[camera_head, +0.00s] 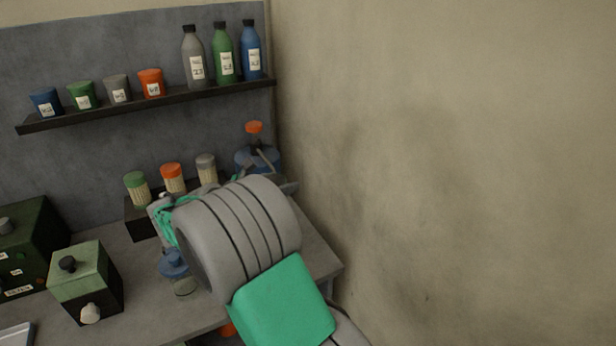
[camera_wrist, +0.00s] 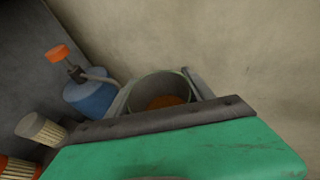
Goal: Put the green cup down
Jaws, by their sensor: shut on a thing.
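My gripper (camera_wrist: 158,88) is shut on a cup in the wrist view. The cup, which I take for the green cup (camera_wrist: 160,78), has a dull greenish rim and shows something orange-brown inside. The dark front bar of my gripper hides its lower near side. In the head view my own arm hides the held cup and most of my gripper. I cannot tell whether the cup's base touches a surface. Another green cup (camera_head: 82,95) with a white label stands on the wall shelf.
A blue bottle with an orange cap (camera_wrist: 90,97) stands just left of the held cup. Several lidded jars (camera_head: 173,178) stand on a low dark rack. The wall shelf (camera_head: 150,105) holds cups and bottles. Boxes stand at left; bare worktop (camera_head: 145,285) shows in front.

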